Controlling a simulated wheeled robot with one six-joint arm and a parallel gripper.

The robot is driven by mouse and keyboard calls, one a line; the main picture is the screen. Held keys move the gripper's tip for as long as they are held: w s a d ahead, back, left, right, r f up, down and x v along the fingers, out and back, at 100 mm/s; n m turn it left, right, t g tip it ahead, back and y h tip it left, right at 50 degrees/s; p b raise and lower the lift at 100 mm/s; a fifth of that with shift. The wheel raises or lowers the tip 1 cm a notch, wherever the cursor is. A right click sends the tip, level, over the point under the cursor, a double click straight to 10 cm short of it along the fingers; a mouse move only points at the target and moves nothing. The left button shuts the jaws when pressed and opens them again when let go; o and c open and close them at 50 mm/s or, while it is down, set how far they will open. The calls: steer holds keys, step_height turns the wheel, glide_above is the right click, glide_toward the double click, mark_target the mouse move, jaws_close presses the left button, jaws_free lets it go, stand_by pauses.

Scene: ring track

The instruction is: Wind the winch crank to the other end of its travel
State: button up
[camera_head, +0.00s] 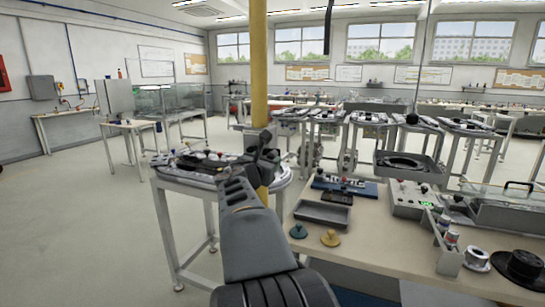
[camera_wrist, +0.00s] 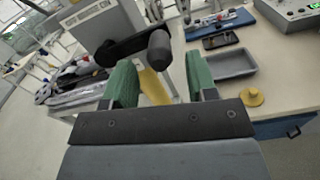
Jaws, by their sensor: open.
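The winch crank (camera_wrist: 128,48) shows in the wrist view as a dark arm with a black cylindrical handle (camera_wrist: 159,50) at its right end. My gripper (camera_wrist: 160,76) is open, with green finger pads left and right. The handle appears in the gap between the two fingers, near their tips, with space visible on its right side. I cannot tell whether any pad touches it. In the head view my gripper (camera_head: 262,160) is by the yellow post, partly hidden by my wrist and arm. The crank cannot be told apart clearly there.
A yellow post (camera_head: 259,70) stands upright behind my gripper. A round-ended table (camera_head: 183,182) with small parts is behind and left. A bench (camera_head: 370,240) at right carries a grey tray (camera_head: 322,213), a control box (camera_head: 412,198) and knobs. The floor at left is open.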

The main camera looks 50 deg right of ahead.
steer(key=shift+x, duration=2.25)
jaws_close()
